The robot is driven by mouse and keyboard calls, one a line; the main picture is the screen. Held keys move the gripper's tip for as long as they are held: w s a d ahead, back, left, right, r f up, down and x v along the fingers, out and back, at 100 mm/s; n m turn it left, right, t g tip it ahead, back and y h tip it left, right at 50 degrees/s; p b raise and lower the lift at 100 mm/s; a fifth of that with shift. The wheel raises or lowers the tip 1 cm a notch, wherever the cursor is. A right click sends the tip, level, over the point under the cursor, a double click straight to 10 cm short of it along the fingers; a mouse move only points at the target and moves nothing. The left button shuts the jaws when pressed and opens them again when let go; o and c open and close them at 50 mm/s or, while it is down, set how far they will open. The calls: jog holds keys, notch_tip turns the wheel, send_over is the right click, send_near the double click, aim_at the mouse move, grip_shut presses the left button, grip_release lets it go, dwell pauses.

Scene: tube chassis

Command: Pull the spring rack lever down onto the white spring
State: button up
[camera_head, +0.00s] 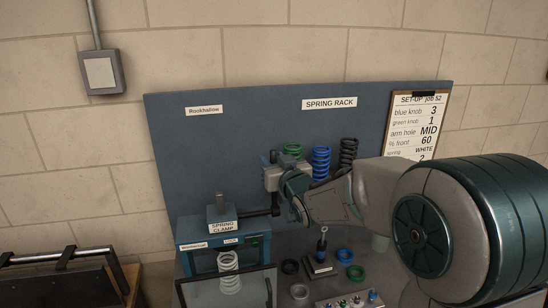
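The white spring (229,271) stands upright in the blue press-like stand (184,259) at the lower left. Above it is a grey block labelled SPRING CLAMP (222,226). A black lever (256,213) runs right from this block, roughly level, and its end is beside my gripper. A gap with the stand's blue top shows between the block and the spring. My gripper (273,190) is in the middle of the view, at the lever's right end. Its fingers are small and partly hidden by the wrist, so I cannot tell whether they hold the lever.
Green (293,150), blue (320,161) and black (348,153) springs stand behind my gripper, before the blue back panel (240,140). Coloured rings (344,255) and a small post (322,245) are on the bench below. A dark framed panel (205,294) is in front.

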jog(key=shift+w+a, duration=0.1)
grip_shut()
jog(key=shift+f+b, duration=0.15)
jog(key=shift+b, duration=0.4)
